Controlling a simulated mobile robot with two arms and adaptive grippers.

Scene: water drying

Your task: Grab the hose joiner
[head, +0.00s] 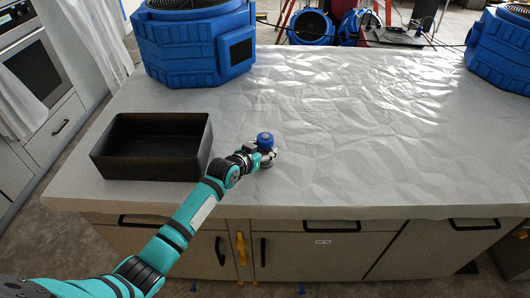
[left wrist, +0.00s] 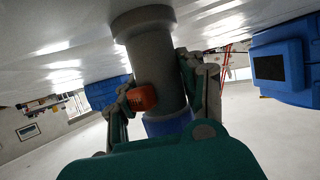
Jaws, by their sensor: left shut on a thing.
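The hose joiner (head: 265,139) stands on the sheeted counter near its front edge; its blue top shows in the head view. In the left wrist view the joiner (left wrist: 155,55) is a grey cylinder with a wider flange, an orange-red tab on its side and a blue collar. My left gripper (head: 266,154) is shut around it, with one finger on each side of the grey body in the left wrist view (left wrist: 165,88). The flange end appears to be at the counter surface. The gripper partly hides the lower joiner in the head view. My right gripper is not in view.
An empty black open bin (head: 152,176) sits on the white-sheeted counter (head: 370,140), left of my left gripper. A blue air mover (head: 190,45) stands at the back left and another (head: 502,50) at the back right. The counter's middle and right are clear.

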